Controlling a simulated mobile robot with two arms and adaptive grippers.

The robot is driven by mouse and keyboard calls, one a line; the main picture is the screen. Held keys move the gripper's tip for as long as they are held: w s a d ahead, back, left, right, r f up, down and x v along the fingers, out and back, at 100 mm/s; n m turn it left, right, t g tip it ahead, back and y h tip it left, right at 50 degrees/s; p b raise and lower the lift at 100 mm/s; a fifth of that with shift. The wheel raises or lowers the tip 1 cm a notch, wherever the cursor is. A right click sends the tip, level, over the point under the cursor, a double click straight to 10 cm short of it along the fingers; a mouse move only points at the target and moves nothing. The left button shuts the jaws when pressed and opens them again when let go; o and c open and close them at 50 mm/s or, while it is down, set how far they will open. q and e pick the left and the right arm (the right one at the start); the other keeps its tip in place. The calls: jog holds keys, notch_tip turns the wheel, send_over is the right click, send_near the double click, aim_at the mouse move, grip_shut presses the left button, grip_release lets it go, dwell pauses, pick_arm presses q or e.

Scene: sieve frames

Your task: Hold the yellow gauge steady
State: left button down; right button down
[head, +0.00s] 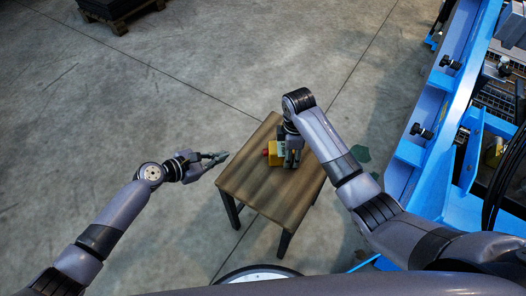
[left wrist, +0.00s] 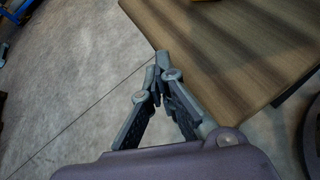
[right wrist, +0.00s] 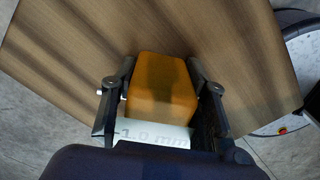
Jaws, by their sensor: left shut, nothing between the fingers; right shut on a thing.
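Whether the gauge touches the tabletop is hard to tell. My left gripper (head: 224,156) is shut and empty, just off the table's left edge; its fingertips meet in the left wrist view (left wrist: 156,72).
A blue steel frame (head: 440,110) with machinery stands along the right. A dark pallet load (head: 115,10) sits at the far left. The grey floor left of the table is open. The front part of the tabletop is bare.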

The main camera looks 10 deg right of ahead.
aim_at(249, 162)
pick_arm(q)
jog(key=shift+s+d, duration=0.15)
jog(key=shift+d, duration=2.05)
jog(key=shift+s+d, duration=0.15)
jog(key=shift+d, duration=2.05)
jog(key=shift+d, duration=0.4)
jog(key=shift+s+d, duration=0.1)
jog(key=shift+d, duration=0.6)
jog(key=shift+a, duration=1.1)
